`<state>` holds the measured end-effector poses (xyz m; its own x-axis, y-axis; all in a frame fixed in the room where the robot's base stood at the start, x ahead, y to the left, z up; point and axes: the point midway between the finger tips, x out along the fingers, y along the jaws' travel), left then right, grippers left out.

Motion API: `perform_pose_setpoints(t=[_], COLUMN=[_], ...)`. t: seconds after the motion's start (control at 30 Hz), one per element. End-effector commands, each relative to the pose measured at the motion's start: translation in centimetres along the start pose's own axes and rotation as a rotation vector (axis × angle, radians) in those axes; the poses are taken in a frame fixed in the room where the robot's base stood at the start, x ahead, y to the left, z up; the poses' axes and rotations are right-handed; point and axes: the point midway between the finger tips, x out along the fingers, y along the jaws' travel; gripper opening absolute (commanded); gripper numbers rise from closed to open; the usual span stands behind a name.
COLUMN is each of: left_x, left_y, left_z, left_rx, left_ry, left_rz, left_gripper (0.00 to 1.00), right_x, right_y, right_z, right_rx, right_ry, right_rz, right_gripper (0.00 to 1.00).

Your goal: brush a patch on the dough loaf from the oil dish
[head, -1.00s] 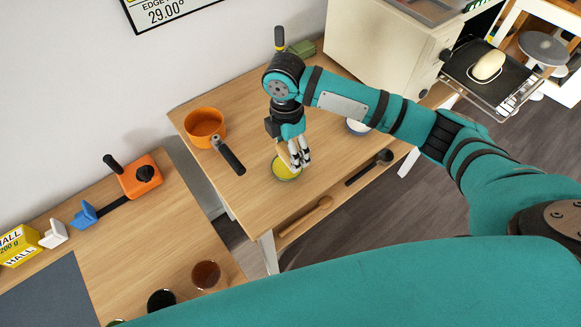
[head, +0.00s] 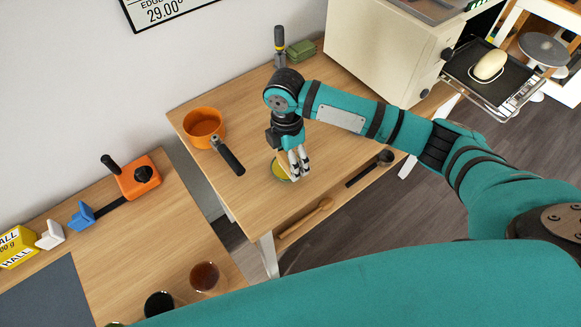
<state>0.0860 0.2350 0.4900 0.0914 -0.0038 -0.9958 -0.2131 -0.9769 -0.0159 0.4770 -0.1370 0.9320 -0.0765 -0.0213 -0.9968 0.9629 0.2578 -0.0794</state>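The dough loaf (head: 489,65) is pale and oval. It lies on a dark tray (head: 510,88) at the upper right. The oil dish (head: 279,171) is a small round dish with yellow oil on the wooden table, partly hidden by my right gripper. My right gripper (head: 299,175) points down over the dish's right side. Its fingers are close together around a thin tan piece, seemingly the brush, of which only an edge shows at their left. The brush tip is hidden, so I cannot tell whether it touches the oil. My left gripper is out of view.
An orange pot (head: 204,127) with a dark handle stands left of the dish. A black ladle (head: 370,168) and a wooden spoon (head: 306,218) lie along the table's front. A cream oven (head: 375,50) stands behind the arm. Glasses (head: 205,277) stand on the nearer left table.

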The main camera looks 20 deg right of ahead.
Motion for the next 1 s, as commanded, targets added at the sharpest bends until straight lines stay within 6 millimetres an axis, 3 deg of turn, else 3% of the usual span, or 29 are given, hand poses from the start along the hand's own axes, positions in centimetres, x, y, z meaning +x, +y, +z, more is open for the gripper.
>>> perform_pose_setpoints(t=[1.0], left_x=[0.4], left_y=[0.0], left_z=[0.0], left_rx=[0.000], left_ry=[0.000], left_rz=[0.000], left_gripper=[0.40], right_x=[1.1], right_y=[0.1], right_z=[0.0], right_rx=[0.000], right_ry=[0.000], right_rz=[0.000], right_gripper=[0.45])
